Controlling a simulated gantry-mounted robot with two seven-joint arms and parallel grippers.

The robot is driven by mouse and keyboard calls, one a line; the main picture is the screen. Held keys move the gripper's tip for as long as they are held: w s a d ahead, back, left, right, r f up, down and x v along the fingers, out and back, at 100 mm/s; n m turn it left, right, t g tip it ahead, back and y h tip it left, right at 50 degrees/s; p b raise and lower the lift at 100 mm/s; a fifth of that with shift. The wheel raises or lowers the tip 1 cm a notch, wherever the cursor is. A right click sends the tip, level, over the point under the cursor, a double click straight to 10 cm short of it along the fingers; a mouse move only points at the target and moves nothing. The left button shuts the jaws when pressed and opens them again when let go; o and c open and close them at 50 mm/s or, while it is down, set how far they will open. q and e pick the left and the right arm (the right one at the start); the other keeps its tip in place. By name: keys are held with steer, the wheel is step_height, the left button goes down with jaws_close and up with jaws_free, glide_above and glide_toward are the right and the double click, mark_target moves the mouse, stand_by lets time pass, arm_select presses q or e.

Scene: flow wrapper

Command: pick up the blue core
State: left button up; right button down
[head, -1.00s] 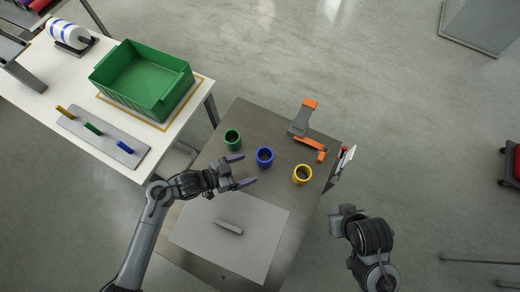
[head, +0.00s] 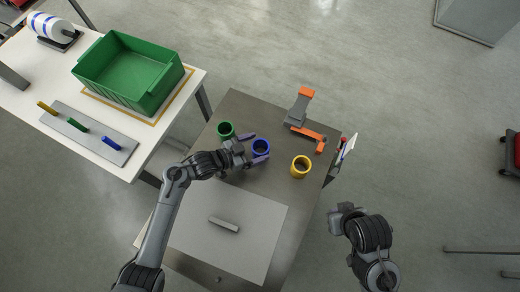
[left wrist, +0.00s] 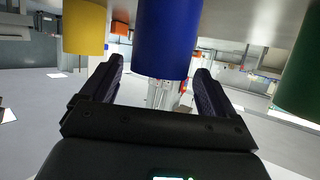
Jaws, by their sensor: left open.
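The blue core (head: 262,147) is a short open ring standing on the dark metal table. My left gripper (head: 256,149) is open, with one purple-grey finger on either side of the blue core. In the left wrist view the blue core (left wrist: 167,40) shows large between the two finger ends, with a gap visible on the right side; contact cannot be told. My right gripper (head: 345,217) is at the lower right, off the table and away from the cores; its fingers cannot be made out.
A green core (head: 226,130) stands close to the left gripper, and a yellow core (head: 300,169) stands to the right. An orange-and-grey device (head: 300,107) is behind. A green bin (head: 130,73) sits on the white table.

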mark_target(265, 145)
arm_select(q)
steer(key=b+x, duration=0.1)
steer(key=x, duration=0.3)
steer(key=shift+d+f, duration=0.1)
steer(key=shift+f, duration=0.05)
steer(key=c, duration=1.1)
steer(key=shift+o, duration=0.2)
